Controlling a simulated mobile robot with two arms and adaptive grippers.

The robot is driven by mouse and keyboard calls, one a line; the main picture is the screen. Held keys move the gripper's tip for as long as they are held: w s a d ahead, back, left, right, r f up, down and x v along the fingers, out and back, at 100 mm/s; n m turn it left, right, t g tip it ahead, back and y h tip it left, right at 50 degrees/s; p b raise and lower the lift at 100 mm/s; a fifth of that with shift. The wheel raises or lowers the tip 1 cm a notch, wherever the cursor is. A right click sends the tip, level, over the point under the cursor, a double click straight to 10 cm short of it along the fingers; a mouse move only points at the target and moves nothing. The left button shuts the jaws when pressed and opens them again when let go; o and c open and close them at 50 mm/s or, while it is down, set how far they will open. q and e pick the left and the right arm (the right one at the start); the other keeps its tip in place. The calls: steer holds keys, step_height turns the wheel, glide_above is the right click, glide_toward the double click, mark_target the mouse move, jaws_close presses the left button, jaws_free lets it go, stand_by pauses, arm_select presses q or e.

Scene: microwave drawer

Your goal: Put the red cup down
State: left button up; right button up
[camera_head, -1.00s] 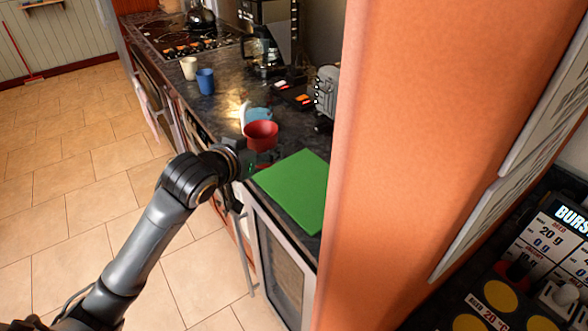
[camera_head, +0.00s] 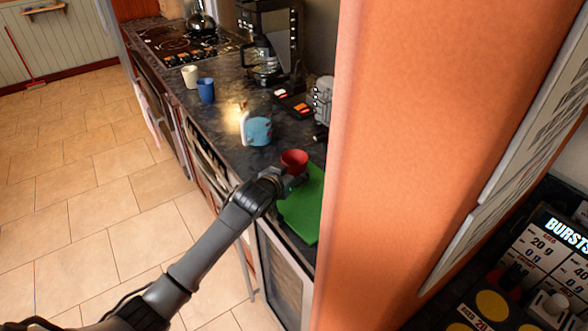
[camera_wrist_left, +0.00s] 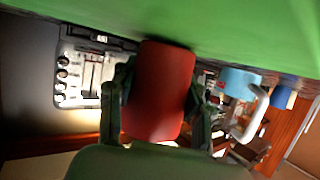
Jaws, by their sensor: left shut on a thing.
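The red cup (camera_head: 294,160) is at the far end of my left arm, over or at the back edge of the green board (camera_head: 304,209). My left gripper (camera_head: 288,178) is shut on the red cup. In the left wrist view the red cup (camera_wrist_left: 160,92) sits between the two fingers of the gripper (camera_wrist_left: 162,100), with the green board (camera_wrist_left: 240,30) close to one end of it. I cannot tell whether the cup touches the board. My right gripper is not in view.
A light blue mug (camera_head: 257,130) stands behind the cup on the dark counter (camera_head: 225,125). A blue cup (camera_head: 206,91) and a cream cup (camera_head: 190,76) stand farther back. A coffee maker (camera_head: 265,60) and a toaster (camera_head: 323,98) line the wall side. An orange panel (camera_head: 420,150) rises at right.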

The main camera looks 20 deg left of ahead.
arm_select(q)
steer(key=shift+f, duration=0.2)
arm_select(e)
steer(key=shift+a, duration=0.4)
arm_select(q)
steer(key=o, duration=1.2)
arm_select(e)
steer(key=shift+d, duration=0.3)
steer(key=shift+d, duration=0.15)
arm_select(q)
steer(key=shift+s, duration=0.2)
steer(key=b+v, duration=0.1)
steer(key=v, duration=1.1)
steer(key=shift+w, duration=0.15)
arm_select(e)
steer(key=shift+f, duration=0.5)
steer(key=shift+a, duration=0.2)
